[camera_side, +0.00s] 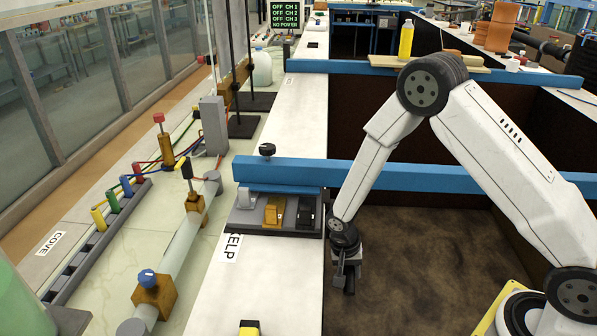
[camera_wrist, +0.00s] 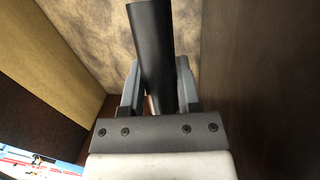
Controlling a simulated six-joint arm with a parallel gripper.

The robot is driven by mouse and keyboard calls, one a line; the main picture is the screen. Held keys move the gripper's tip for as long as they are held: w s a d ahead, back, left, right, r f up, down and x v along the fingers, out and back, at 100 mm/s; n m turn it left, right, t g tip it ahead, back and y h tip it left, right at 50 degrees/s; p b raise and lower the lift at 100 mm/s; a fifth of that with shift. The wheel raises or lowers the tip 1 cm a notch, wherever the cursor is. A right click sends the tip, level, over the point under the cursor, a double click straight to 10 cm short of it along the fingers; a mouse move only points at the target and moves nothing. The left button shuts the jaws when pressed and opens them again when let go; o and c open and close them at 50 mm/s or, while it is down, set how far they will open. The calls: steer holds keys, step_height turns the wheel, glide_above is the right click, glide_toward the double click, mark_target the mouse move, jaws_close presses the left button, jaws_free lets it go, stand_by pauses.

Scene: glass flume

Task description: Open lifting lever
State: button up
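I cannot tell which part is the lifting lever. My gripper (camera_side: 347,272) hangs low over the brown floor, right of the white ledge and well apart from these knobs. In the wrist view, a black bar (camera_wrist: 152,45) runs between the two grey fingers of my gripper (camera_wrist: 158,75) and past their tips. A small gap shows at its left; whether it is gripped is unclear.
A blue beam (camera_side: 400,174) crosses behind my gripper. A small grey fixture (camera_side: 275,222) with brass and black blocks sits on the white ledge (camera_side: 290,290). A yellow bottle (camera_side: 406,38) stands on a board at the back. Dark walls flank my gripper in the wrist view.

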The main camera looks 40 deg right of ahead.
jaws_close()
stand_by(1.1)
